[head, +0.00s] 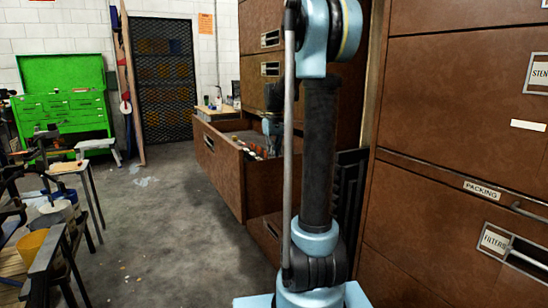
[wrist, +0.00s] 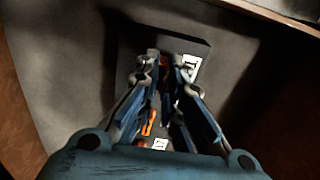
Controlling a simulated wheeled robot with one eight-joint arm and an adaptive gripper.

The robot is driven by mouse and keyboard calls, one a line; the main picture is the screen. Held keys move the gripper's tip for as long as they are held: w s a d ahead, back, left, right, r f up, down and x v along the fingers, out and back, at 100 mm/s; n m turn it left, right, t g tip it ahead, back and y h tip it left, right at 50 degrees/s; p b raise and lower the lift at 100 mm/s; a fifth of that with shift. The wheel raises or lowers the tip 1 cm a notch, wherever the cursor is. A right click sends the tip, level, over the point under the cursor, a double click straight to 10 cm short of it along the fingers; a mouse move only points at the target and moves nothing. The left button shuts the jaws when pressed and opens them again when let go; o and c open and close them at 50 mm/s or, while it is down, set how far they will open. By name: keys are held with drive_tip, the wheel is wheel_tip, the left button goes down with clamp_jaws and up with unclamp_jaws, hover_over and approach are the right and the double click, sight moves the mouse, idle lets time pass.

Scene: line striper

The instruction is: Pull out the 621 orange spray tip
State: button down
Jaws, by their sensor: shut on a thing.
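My gripper (wrist: 166,68) reaches down into an open drawer in the wrist view, its fingers closed in on something small between them. Orange spray tips (wrist: 150,122) show between and below the fingers, next to small white labels with dark marks. The fingers hide most of the held piece, and I cannot read 621 on any label. In the head view the open drawer (head: 222,165) holds small orange and pale items near its front, and the end of my arm is over it; the fingertips are hidden there.
A dark block (wrist: 190,45) with a white label lies under the fingers; bare grey drawer floor surrounds it. Closed brown drawers (head: 460,120) stand at the right. A green tool chest (head: 65,105) and a cluttered bench are at the left. The concrete floor between is open.

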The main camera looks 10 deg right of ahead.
drive_tip(key=shift+r, duration=0.65)
drive_tip(key=shift+r, duration=2.4)
